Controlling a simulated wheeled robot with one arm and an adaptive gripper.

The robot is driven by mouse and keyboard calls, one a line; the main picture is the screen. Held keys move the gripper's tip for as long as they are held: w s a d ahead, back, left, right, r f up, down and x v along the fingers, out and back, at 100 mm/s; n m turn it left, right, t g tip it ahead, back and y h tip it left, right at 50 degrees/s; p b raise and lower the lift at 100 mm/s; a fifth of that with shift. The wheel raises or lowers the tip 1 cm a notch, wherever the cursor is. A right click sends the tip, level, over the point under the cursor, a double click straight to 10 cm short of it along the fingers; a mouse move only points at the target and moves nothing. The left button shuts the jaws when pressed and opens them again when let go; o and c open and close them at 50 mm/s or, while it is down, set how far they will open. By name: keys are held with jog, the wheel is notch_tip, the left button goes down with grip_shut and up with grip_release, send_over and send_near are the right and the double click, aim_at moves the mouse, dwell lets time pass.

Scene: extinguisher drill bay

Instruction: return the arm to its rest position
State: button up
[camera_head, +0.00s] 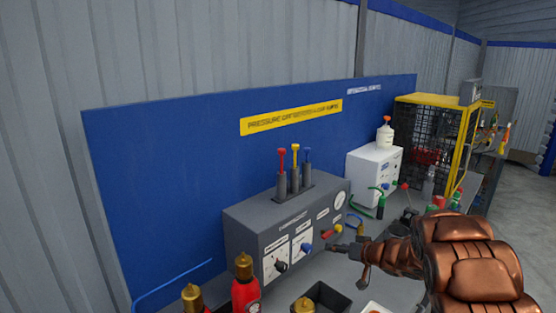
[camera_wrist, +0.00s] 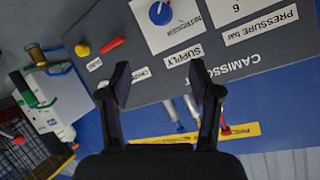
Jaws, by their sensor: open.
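My copper-coloured arm (camera_head: 465,265) reaches in from the right of the head view. My gripper (camera_head: 350,254) is at its end, in front of the lower right part of the grey control panel box (camera_head: 250,238). In the wrist view my gripper (camera_wrist: 160,84) shows two dark fingers spread wide with nothing between them. The panel face (camera_wrist: 145,62) lies beyond the fingertips and appears upside down. I cannot tell the exact gap to the panel.
Red bottles with brass tops (camera_head: 245,285) stand at the front, beside a dark tray (camera_head: 328,297). A white box (camera_head: 374,168) with a bottle on it and a yellow-framed cage (camera_head: 437,135) stand farther right. A blue backboard (camera_head: 165,170) rises behind the bench.

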jog(key=s+d+r+m+h, duration=0.3)
jog(key=s+d+r+h, duration=0.65)
jog(key=d, duration=0.35)
jog(key=s+a+g, duration=0.2)
jog(key=s+g, duration=0.1)
jog(key=s, duration=1)
jog(key=s+a+f+m+g+h+b, duration=0.1)
jog(key=s+g, duration=0.3)
jog(key=s, duration=0.9)
jog(key=shift+a+f+g, duration=0.2)
jog(key=shift+a+g, duration=0.1)
jog(key=shift+a, duration=0.35)
jog(key=s+a+g+y, duration=0.1)
jog(key=s+a, duration=0.2)
jog(key=s, duration=0.3)
jog(key=s+a+f+n+g+y, duration=0.1)
jog(key=s+a+g, duration=0.1)
jog(key=s+a, duration=0.2)
jog(key=s+a+n+g+y, duration=0.1)
jog(key=s+a, duration=0.2)
jog(key=s, duration=0.7)
jog(key=shift+s+a+f+g, duration=0.2)
jog(key=shift+f+g, duration=0.15)
jog(key=shift+g, duration=0.05)
jog(key=shift+c, duration=0.2)
